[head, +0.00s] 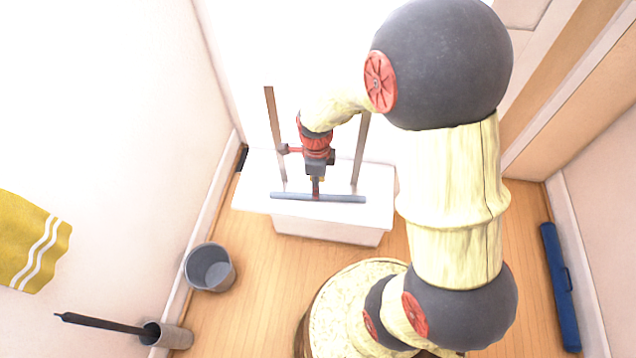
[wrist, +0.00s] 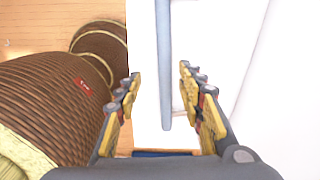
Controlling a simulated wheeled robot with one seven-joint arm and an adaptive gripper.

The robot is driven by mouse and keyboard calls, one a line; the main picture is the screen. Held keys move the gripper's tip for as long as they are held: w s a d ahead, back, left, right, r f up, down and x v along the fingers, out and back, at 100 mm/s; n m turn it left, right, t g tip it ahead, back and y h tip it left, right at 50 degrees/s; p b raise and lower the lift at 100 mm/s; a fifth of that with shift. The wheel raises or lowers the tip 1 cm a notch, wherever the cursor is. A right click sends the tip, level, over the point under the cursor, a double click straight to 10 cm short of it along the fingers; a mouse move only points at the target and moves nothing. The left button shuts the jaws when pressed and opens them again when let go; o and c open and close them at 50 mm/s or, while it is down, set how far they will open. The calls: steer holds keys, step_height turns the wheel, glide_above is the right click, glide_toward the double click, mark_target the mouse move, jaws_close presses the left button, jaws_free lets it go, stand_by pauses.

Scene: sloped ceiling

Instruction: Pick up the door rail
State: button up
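The door rail, which I take to be the long thin grey-blue bar (head: 290,196), lies across the front part of a white surface (head: 250,190). My gripper (head: 316,193) points down over the middle of the bar. In the wrist view my gripper (wrist: 160,85) is open, with clear gaps on both sides of the bar. I cannot tell whether the fingertips are level with the bar or above it.
Two upright brown strips (head: 274,125) stand behind the bar, either side of my gripper. A grey bin (head: 209,268) and a holder with a dark-handled brush (head: 170,336) stand left on the wooden floor. A yellow towel (head: 32,240) hangs left. A blue long object (head: 560,287) lies right.

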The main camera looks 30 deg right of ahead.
steer(key=f, duration=0.2)
steer(key=f+b, duration=0.1)
steer(key=f, duration=0.1)
steer(key=f+b, duration=0.1)
steer(key=f, duration=0.2)
steer(key=shift+w+d, duration=0.3)
steer(key=shift+d, duration=0.05)
steer(key=shift+r, duration=0.1)
steer(key=shift+c, duration=0.5)
jaws_close()
